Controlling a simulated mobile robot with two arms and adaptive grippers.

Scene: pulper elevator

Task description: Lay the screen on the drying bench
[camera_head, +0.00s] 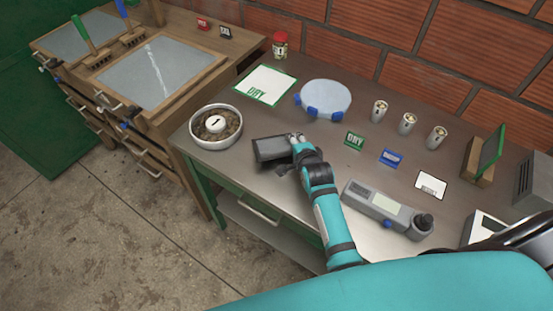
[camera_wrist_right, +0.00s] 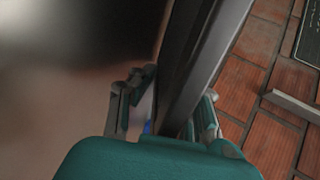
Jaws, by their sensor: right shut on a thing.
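A dark grey rectangular piece (camera_head: 270,149), seemingly the screen, is above the left part of the metal table. Its dark rim (camera_wrist_right: 190,75) runs up between the fingers in the right wrist view. My right gripper (camera_head: 297,138) is at its right edge, shut on it. The gripper (camera_wrist_right: 163,115) also shows close up in the wrist view. A dark shadow lies below the piece, and I cannot tell its exact height. A wooden bench (camera_head: 212,76) with grey framed panels stands at the left; it looks like the drying bench. My left gripper is out of view.
The metal table (camera_head: 270,205) bears a bowl of beans (camera_head: 216,126), a green-edged DRY mat (camera_head: 265,84), a round pale disc with blue tabs (camera_head: 323,97), several metal cups (camera_head: 408,122) and a grey handheld device (camera_head: 385,207). A brick wall (camera_head: 430,80) stands behind.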

